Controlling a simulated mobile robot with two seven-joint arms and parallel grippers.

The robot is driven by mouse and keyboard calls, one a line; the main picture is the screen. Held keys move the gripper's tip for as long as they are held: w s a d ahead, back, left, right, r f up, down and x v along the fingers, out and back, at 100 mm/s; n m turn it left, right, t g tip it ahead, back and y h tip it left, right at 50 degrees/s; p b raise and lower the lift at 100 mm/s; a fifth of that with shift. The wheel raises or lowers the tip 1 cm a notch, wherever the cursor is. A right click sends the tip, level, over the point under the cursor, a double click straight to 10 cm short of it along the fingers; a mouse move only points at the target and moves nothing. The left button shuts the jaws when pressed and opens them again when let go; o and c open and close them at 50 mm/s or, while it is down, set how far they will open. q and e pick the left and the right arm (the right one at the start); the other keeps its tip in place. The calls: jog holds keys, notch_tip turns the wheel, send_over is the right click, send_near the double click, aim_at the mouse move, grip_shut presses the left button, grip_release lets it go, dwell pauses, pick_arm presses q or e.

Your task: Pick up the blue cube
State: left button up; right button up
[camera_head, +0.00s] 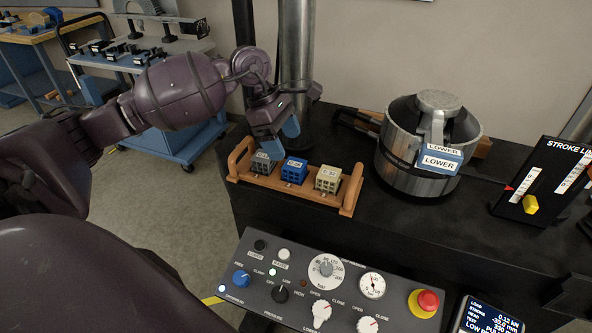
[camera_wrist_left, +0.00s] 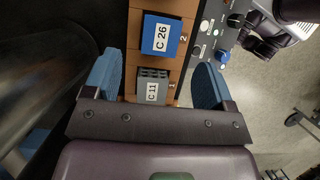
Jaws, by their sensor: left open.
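The blue cube (camera_head: 294,171) sits in the middle of a wooden rack (camera_head: 347,196) on the black bench. In the left wrist view the blue cube (camera_wrist_left: 161,35), labelled C 26, lies beyond the fingertips. My left gripper (camera_head: 276,140) is open and empty, above the rack's left end. In the left wrist view its blue fingers (camera_wrist_left: 156,78) lie to either side of the grey cube (camera_wrist_left: 153,88), labelled C 11; I cannot tell the height between them. The grey cube (camera_head: 264,162) is partly hidden by the gripper in the head view. My right gripper is not in view.
A beige cube (camera_head: 328,179) sits at the rack's right. A metal cylinder with LOWER labels (camera_head: 415,145) stands to its right, and a steel column (camera_head: 296,60) behind. A control panel (camera_head: 330,285) with knobs and a red button (camera_head: 428,300) is in front.

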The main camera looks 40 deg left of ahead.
aim_at(295, 164)
pick_arm(q)
jog(key=shift+x, duration=3)
jog(key=shift+d+r, duration=0.1)
jog(key=shift+d, duration=0.1)
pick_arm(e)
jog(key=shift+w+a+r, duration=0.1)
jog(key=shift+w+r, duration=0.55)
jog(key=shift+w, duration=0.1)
